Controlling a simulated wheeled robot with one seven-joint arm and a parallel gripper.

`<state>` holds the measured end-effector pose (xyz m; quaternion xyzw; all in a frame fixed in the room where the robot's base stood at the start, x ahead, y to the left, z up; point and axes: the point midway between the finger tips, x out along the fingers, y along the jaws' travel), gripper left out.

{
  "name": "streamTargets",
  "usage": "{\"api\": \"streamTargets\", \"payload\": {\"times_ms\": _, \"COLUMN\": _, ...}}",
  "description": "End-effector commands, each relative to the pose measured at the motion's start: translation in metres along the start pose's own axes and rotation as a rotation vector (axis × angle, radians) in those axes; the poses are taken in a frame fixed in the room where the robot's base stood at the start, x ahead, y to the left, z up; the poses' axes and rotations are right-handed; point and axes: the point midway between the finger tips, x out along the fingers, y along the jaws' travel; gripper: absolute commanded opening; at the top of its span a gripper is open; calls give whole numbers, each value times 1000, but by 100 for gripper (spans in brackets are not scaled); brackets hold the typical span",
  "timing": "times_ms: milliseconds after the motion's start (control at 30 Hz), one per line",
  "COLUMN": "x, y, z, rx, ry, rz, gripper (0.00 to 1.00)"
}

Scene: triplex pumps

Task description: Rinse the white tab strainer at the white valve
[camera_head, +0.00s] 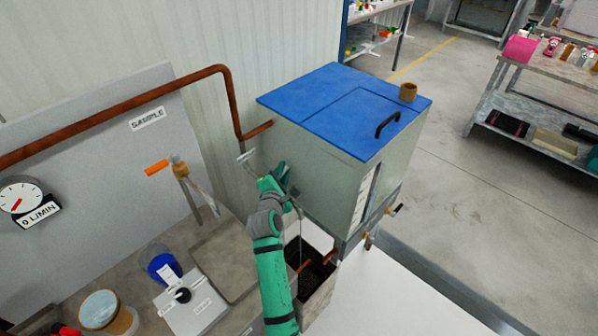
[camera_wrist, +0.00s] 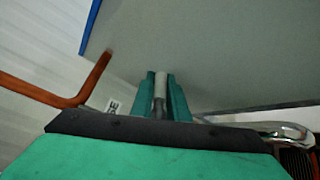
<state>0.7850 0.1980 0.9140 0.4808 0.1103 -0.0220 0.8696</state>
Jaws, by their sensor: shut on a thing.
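My gripper (camera_head: 274,183) is at the left lower side of the grey tank (camera_head: 318,160) with the blue lid. In the wrist view its green fingers (camera_wrist: 160,92) are shut on a slim grey upright piece (camera_wrist: 160,88). I cannot tell whether this piece is the strainer, as no white tab shows on it. I cannot make out a white valve. A valve with an orange handle (camera_head: 157,168) stands at the left, and another small valve (camera_head: 395,210) is at the tank's lower right.
A dark open basin (camera_head: 318,290) lies below my gripper. A bent chrome pipe (camera_wrist: 285,130) is close by at the right in the wrist view. A copper pipe (camera_head: 232,100) runs down beside the tank.

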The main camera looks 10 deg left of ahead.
Motion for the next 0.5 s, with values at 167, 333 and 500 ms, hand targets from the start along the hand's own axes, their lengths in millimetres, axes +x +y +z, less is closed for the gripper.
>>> {"api": "streamTargets", "payload": {"times_ms": 167, "x": -1, "y": 2, "z": -6, "rx": -4, "ry": 14, "rz": 7, "gripper": 0}}
{"api": "streamTargets", "payload": {"times_ms": 333, "x": -1, "y": 2, "z": -5, "rx": -3, "ry": 13, "rz": 7, "gripper": 0}}
{"api": "streamTargets", "payload": {"times_ms": 500, "x": -1, "y": 3, "z": -6, "rx": -4, "ry": 14, "rz": 7, "gripper": 33}}
